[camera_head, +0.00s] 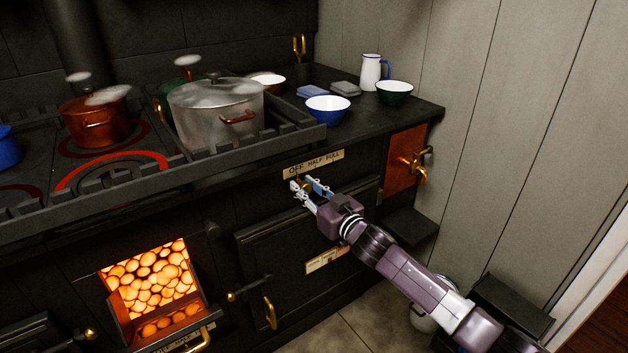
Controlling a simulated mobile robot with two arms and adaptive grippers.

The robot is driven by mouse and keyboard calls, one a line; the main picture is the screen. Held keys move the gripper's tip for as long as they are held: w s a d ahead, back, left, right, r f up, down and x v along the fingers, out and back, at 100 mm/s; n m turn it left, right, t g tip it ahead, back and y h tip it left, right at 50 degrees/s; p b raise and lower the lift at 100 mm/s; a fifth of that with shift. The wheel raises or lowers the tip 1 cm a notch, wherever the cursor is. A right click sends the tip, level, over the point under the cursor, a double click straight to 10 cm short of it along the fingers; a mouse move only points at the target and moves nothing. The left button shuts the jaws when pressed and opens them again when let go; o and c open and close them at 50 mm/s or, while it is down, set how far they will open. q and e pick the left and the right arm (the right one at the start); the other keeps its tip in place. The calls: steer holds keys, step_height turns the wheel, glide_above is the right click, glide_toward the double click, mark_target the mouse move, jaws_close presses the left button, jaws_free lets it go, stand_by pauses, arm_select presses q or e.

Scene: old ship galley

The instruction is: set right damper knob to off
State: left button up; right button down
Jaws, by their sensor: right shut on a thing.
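The right damper knob (305,186) is a small brass knob on the black stove front, under a cream plate (313,163) marked OFF, HALF and FULL. My right gripper (308,187) reaches in from the lower right and is shut on the knob, one finger on each side. The fingers hide most of the knob, so I cannot tell which mark it points to. My left gripper is not in view.
A dark oven door (290,262) with a brass handle (270,313) lies below. The open firebox (150,278) glows at lower left. A steel pot (215,112) and a copper pot (95,122) stand behind the stove rail. A brass tap (415,168) juts out at right.

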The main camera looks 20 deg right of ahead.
steer(key=shift+s+a+f, duration=0.1)
steer(key=shift+s+a, duration=0.05)
steer(key=shift+a, duration=0.1)
steer(key=c, duration=1.6)
jaws_free()
steer(key=shift+a, duration=0.1)
steer(key=shift+s+d, duration=0.15)
steer(key=shift+d, duration=0.05)
steer(key=v, duration=1.1)
steer(key=shift+s, duration=0.35)
